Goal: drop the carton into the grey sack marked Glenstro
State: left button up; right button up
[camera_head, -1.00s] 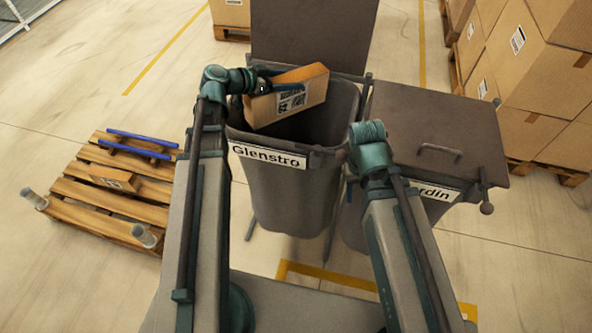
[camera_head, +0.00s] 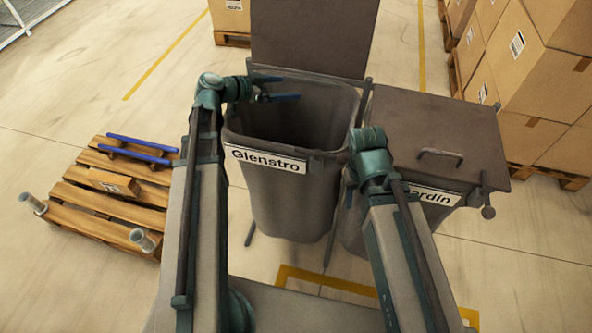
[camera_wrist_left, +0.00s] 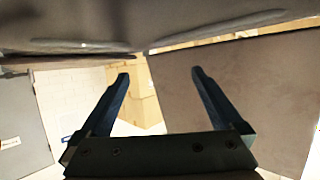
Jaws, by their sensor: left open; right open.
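The grey sack marked Glenstro (camera_head: 290,200) stands open in the middle of the head view, its label on the near side. My left gripper (camera_head: 288,89) is above its opening, at the left and back. Its two blue fingers are apart with nothing between them, as the left wrist view (camera_wrist_left: 160,74) also shows. The carton that it held is not visible now; the sack's lower inside is hidden by the front wall.
A closed sack (camera_head: 425,208) with a label ending in "rdín" stands right of the Glenstro sack, under a brown lid (camera_head: 430,125). A raised lid (camera_head: 310,35) stands behind the Glenstro sack. A pallet (camera_head: 95,205) with a small box (camera_head: 112,182) lies left. Stacked cartons (camera_head: 535,70) stand right.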

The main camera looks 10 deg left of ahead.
pick_arm(q)
jog(key=p+v, duration=0.4)
jog(key=v, duration=0.8)
jog(key=shift+s+a, duration=0.1)
